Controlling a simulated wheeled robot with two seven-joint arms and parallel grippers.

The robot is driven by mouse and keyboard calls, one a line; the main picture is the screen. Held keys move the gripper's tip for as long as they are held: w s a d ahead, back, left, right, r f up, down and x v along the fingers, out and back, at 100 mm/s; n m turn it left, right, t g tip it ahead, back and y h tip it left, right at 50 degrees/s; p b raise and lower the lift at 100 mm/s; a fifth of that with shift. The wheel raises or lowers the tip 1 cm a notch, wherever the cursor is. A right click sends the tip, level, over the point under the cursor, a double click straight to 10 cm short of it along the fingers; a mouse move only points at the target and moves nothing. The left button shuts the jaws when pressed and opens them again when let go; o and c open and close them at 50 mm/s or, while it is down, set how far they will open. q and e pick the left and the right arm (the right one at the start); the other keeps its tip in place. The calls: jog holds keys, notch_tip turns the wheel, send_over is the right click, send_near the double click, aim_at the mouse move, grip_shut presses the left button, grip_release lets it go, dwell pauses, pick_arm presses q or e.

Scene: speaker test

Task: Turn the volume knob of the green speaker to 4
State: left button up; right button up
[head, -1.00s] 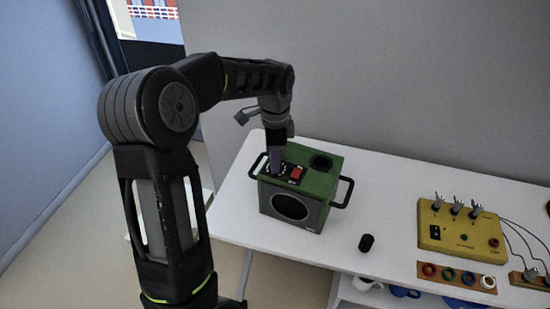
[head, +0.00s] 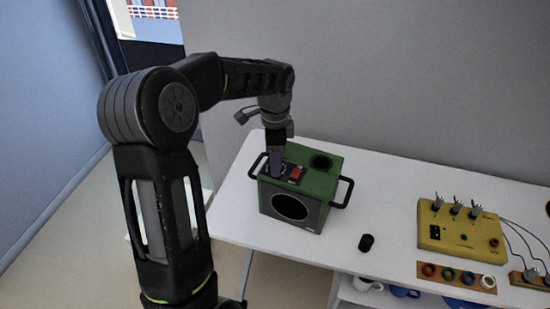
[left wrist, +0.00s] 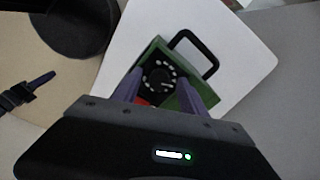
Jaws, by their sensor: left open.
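The green speaker (head: 322,186) stands on the white table, with a round dark cone on its front and a black handle on each side. Its black volume knob (left wrist: 159,76) shows in the left wrist view, ringed by white dial marks; the numbers are too small to read. A red part (head: 296,173) sits beside the dial on the top. My left gripper (head: 275,172) points down over the dial and hides the knob in the head view. In the left wrist view its purple fingers (left wrist: 165,90) are apart, with the knob seen between and beyond them. Contact cannot be told. My right gripper is not in view.
A small black cylinder (head: 366,242) stands on the white table (head: 400,180) right of the speaker. A yellow box (head: 460,230) with several levers and a wooden strip with coloured rings (head: 456,277) lie further right. A grey wall rises behind the table.

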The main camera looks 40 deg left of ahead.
pick_arm(q)
notch_tip(320, 180, up, 8)
jog(key=shift+f+b, duration=0.1)
jog(key=shift+b, duration=0.35)
dwell(0.4)
